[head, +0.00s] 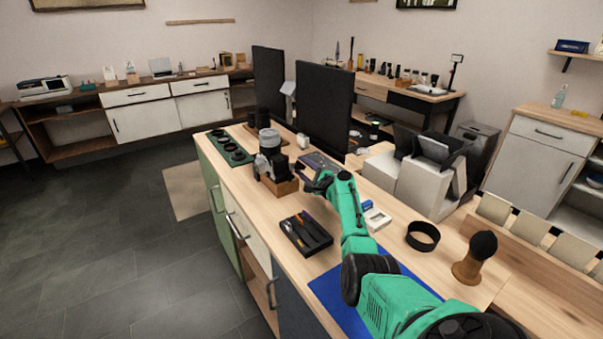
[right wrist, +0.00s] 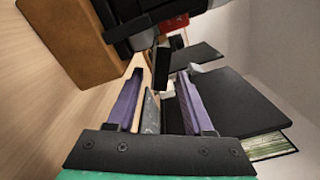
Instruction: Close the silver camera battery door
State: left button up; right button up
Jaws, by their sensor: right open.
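The camera (head: 270,160), with a grey upper part and a dark body, sits on a brown wooden block (head: 280,187) on the workbench. In the right wrist view its dark body (right wrist: 120,15) fills the top, above the block (right wrist: 62,45). A small dark flap (right wrist: 161,70), seemingly the battery door, sticks out from the body between my fingertips' lines of reach. My right gripper (head: 312,181) is just right of the camera. Its purple fingers (right wrist: 162,78) are apart with nothing clearly held; contact with the flap cannot be told. My left gripper is out of view.
A black tool tray (head: 306,234) lies in front of the block. Dark panels (head: 325,105) stand behind the camera. A black ring (head: 422,236) and a blue mat (head: 335,292) lie nearer me. A green mat with round parts (head: 230,148) is farther left.

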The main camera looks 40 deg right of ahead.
jog(key=shift+w+d+f, duration=0.15)
jog(key=shift+w, duration=0.6)
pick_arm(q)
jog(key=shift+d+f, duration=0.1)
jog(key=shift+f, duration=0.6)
pick_arm(e)
jog(key=shift+s, duration=0.1)
grip_shut()
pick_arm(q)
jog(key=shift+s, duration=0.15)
